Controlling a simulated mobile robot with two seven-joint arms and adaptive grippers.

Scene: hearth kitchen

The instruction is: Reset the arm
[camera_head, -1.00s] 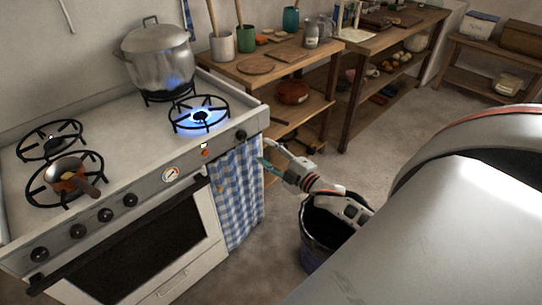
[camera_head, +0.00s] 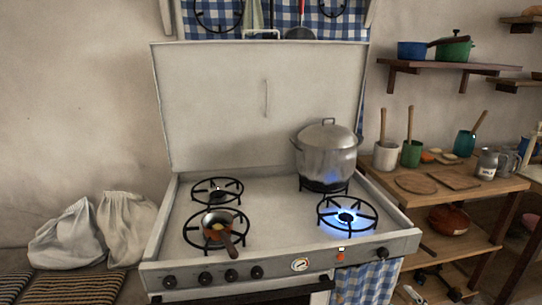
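A white stove (camera_head: 280,200) with its lid raised stands in the middle of the view. A small pan (camera_head: 217,228) with something yellow in it sits on the front left burner. A lidded metal pot (camera_head: 327,155) stands on the back right burner. The front right burner (camera_head: 346,217) shows a blue flame and holds nothing. A small pale part at the bottom edge, right of the checked towel (camera_head: 368,284), appears to be my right gripper (camera_head: 411,294). It is mostly cut off, and its fingers cannot be made out. My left gripper is out of view.
A wooden shelf unit (camera_head: 480,190) to the right of the stove holds utensil cups, boards and a brown pot (camera_head: 448,220). A wall shelf (camera_head: 450,67) is above it. White sacks (camera_head: 125,226) stand at the left.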

